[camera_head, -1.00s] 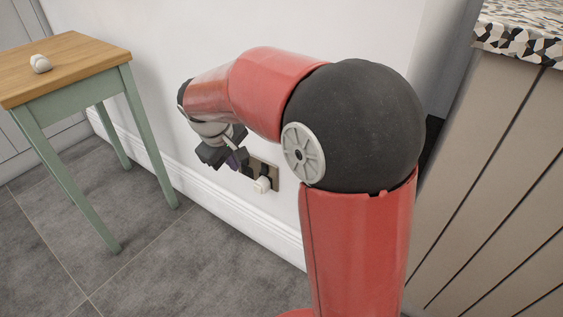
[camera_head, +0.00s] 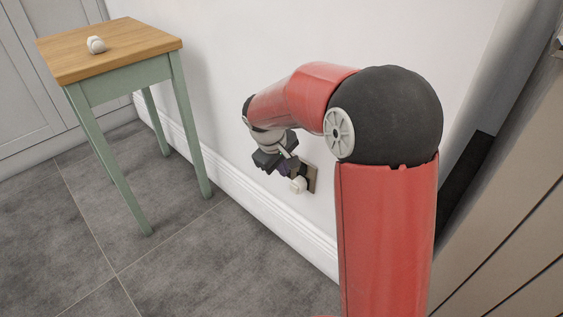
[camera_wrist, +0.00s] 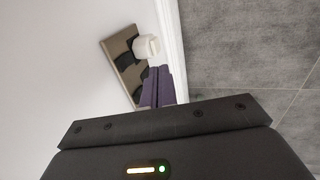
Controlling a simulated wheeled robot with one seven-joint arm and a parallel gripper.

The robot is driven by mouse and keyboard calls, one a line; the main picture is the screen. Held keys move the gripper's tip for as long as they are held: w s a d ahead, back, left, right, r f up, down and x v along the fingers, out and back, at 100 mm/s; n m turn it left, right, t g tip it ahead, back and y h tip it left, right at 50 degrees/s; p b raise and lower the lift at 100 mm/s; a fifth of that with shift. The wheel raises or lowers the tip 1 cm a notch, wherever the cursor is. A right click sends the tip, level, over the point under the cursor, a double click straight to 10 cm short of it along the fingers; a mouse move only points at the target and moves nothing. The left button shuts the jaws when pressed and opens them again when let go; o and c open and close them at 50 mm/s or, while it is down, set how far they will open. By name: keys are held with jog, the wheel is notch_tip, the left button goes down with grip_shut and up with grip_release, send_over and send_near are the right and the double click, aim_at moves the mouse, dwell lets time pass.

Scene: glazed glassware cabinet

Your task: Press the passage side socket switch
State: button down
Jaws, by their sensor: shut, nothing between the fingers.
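The socket (camera_head: 311,178) is a metal plate low on the white wall, just above the skirting. A white plug (camera_head: 298,185) sits in it. In the wrist view the socket plate (camera_wrist: 117,55) has dark inserts, with the white plug (camera_wrist: 146,47) at its right side. My gripper (camera_head: 285,171) is shut and empty. In the wrist view its purple fingertips (camera_wrist: 157,84) overlap the lower part of the plate, close to the plug. The fingers hide that part of the socket, so I cannot make out the switch or tell whether they touch it.
A green-legged table with a wooden top (camera_head: 140,42) stands to the left, with a small white object (camera_head: 96,44) on it. The skirting board (camera_head: 262,205) runs below the socket. A panelled cabinet (camera_head: 500,215) is close on the right. The grey tiled floor (camera_head: 215,265) is clear.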

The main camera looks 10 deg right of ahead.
aim_at(299, 178)
jog(key=w+d+f, duration=0.1)
jog(key=d+f, duration=0.1)
jog(key=f, duration=0.1)
jog(key=w+d+f, duration=0.1)
jog(key=shift+w+d+f+b, duration=0.3)
jog(key=shift+f+b, duration=0.1)
jog(key=shift+w+d, duration=0.25)
jog(key=shift+d, duration=0.15)
jog(key=shift+w+d+f, duration=0.2)
jog(key=shift+d+f, duration=0.05)
jog(key=shift+r, duration=0.1)
jog(key=shift+r+p, duration=0.8)
jog(key=shift+f, duration=0.1)
